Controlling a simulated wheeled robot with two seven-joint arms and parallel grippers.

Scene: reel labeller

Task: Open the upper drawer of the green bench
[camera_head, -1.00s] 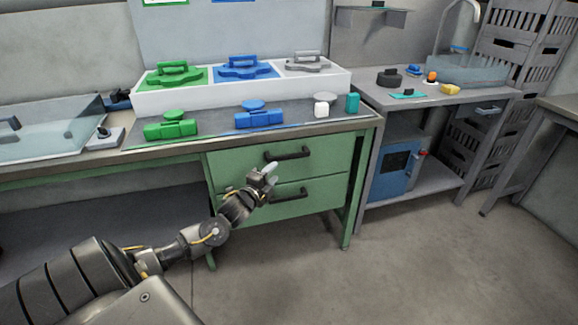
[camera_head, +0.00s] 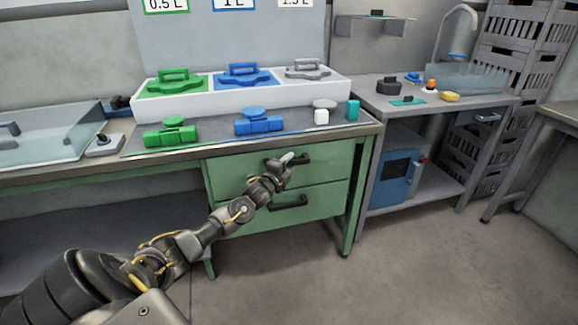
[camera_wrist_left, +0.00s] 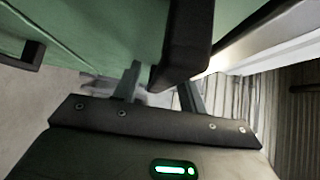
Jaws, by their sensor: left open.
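The green bench's upper drawer (camera_head: 228,176) looks closed. Its dark bar handle (camera_head: 304,159) is partly hidden behind my left gripper (camera_head: 285,163). In the left wrist view the handle (camera_wrist_left: 186,42) looms large, its end in the gap between the two fingers of my left gripper (camera_wrist_left: 160,88). The fingers are apart, and I cannot tell whether either touches the handle. The lower drawer (camera_head: 322,203) is closed, and its dark handle (camera_head: 289,202) is just below my wrist. My right gripper is not in view.
A grey side table (camera_head: 430,118) stands to the right. The floor before the drawers is clear.

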